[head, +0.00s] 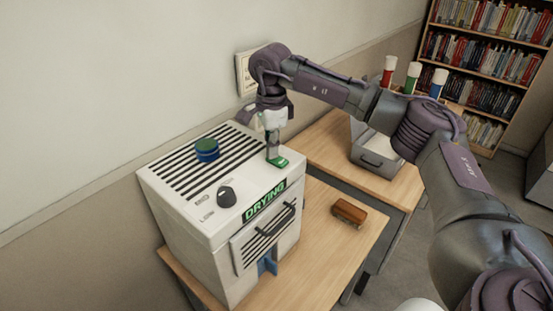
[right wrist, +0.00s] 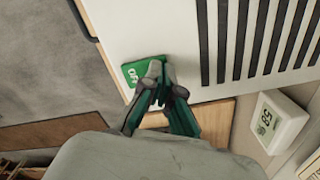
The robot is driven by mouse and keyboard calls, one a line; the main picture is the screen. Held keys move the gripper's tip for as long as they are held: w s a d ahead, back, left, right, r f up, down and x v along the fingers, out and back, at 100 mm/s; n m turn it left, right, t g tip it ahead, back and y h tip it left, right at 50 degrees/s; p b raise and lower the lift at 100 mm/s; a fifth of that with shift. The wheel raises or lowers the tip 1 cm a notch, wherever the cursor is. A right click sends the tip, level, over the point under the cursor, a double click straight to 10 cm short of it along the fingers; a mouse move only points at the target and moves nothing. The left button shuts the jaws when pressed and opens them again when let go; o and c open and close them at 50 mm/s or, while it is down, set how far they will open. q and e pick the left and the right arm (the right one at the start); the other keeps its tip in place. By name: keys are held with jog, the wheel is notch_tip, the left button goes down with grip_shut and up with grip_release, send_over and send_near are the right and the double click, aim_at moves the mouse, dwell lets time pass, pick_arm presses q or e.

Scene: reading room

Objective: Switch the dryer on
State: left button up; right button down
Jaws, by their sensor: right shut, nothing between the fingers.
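The dryer (head: 205,233) is a white box on a wooden table, with black vent slots on top and a lit green "DRYING" sign (head: 264,201) on its front edge. A green switch (head: 284,163) sits at the top's right corner; it also shows in the right wrist view (right wrist: 133,72), partly covered by my fingers. My right gripper (head: 273,158) is shut and empty, pointing down with its tips at the switch. I cannot tell whether they touch it. A dark knob (head: 226,196) is on the top, near the front. My left gripper is not in view.
A blue-green round object (head: 207,149) stands on the dryer's vents. A brown block-shaped object (head: 348,212) lies on the table to its right. A grey box (head: 373,160) and red, green and blue white-capped bottles (head: 413,77) stand behind. A bookcase (head: 490,60) is at the back right.

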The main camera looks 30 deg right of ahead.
jog(key=shift+r+p, duration=2.5)
jog(key=shift+r, duration=1.05)
jog(key=shift+f, duration=0.1)
